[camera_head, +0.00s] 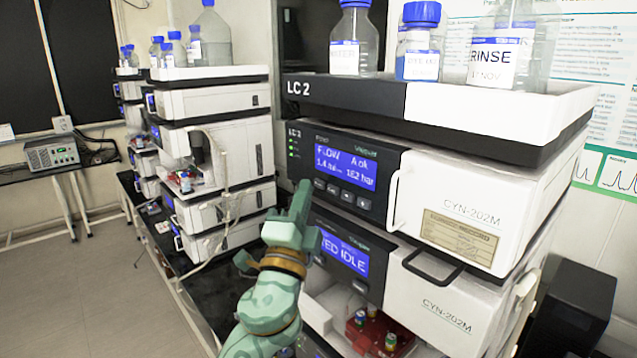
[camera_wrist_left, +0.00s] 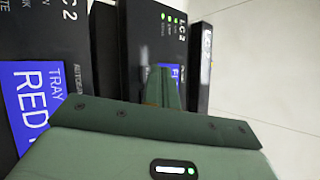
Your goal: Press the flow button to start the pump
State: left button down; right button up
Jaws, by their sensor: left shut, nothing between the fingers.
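The pump module (camera_head: 352,165) is the upper unit of the near stack labelled LC 2. Its lit blue display (camera_head: 346,168) reads FLOW, with smaller figures partly legible. A row of small dark buttons (camera_head: 347,196) sits below the display. My left gripper (camera_head: 302,188) is shut and empty, its tips just left of the leftmost button (camera_head: 319,184). I cannot tell whether the tips touch the panel. In the left wrist view the shut fingers (camera_wrist_left: 166,88) point at the pump's dark panel and hide most of its display; the buttons are hidden. My right gripper is not in view.
Bottles stand in the white-and-black top tray (camera_head: 480,110). A white handle (camera_head: 393,198) projects right of the buttons. A red vial tray (camera_head: 375,335) sits below. Another stack (camera_head: 215,110) stands behind left.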

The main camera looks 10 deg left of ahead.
pick_arm(q)
jog(key=shift+s+h, duration=0.1)
jog(key=shift+h, duration=0.2)
jog(key=s+a, duration=0.1)
jog(key=s, duration=0.1)
jog(key=s+a+p, duration=0.1)
jog(key=s+a, duration=0.1)
dwell(0.4)
dwell(2.2)
